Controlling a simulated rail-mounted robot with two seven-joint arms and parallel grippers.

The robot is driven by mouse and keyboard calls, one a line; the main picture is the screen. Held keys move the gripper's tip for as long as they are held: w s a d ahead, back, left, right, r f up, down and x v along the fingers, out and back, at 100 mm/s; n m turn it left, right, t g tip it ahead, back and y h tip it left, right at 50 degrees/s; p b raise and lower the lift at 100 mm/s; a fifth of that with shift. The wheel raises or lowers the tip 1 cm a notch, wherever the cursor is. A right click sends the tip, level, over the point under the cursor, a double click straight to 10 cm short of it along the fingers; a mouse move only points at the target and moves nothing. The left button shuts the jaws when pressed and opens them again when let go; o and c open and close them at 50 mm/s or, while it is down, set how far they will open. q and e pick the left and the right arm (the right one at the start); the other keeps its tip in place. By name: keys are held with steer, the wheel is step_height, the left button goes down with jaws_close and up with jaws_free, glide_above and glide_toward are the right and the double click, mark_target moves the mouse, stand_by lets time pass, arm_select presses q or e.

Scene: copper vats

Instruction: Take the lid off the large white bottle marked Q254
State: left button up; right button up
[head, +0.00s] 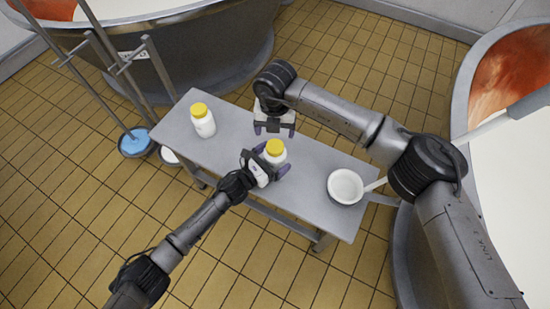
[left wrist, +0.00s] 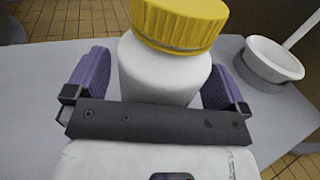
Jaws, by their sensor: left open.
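A white bottle (head: 277,160) with a yellow lid (head: 275,147) stands upright on the grey table. My left gripper (head: 271,159) is open, its purple fingers on either side of this bottle. In the left wrist view the bottle's white body (left wrist: 165,75) is between the spread fingers, with the yellow lid (left wrist: 180,22) above them. My right gripper (head: 274,130) is open and empty, just behind the bottle. A second white bottle (head: 204,125) with a yellow lid stands at the table's left end. No Q254 marking is readable on either bottle.
A white bowl-like pan (head: 345,187) with a handle sits at the table's right end and also shows in the left wrist view (left wrist: 268,62). Large vats stand at the back left and right. Buckets (head: 134,143) and poles stand left of the table.

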mark_target(275, 146)
arm_select(q)
steer(key=c, duration=1.5)
steer(key=shift+c, duration=1.2)
arm_select(e)
steer(key=shift+m, duration=0.9)
steer(key=shift+f+m, duration=0.1)
steer(key=shift+m, duration=1)
steer(key=shift+f, duration=0.3)
steer(key=shift+m, duration=0.3)
steer(key=shift+f, duration=3.6)
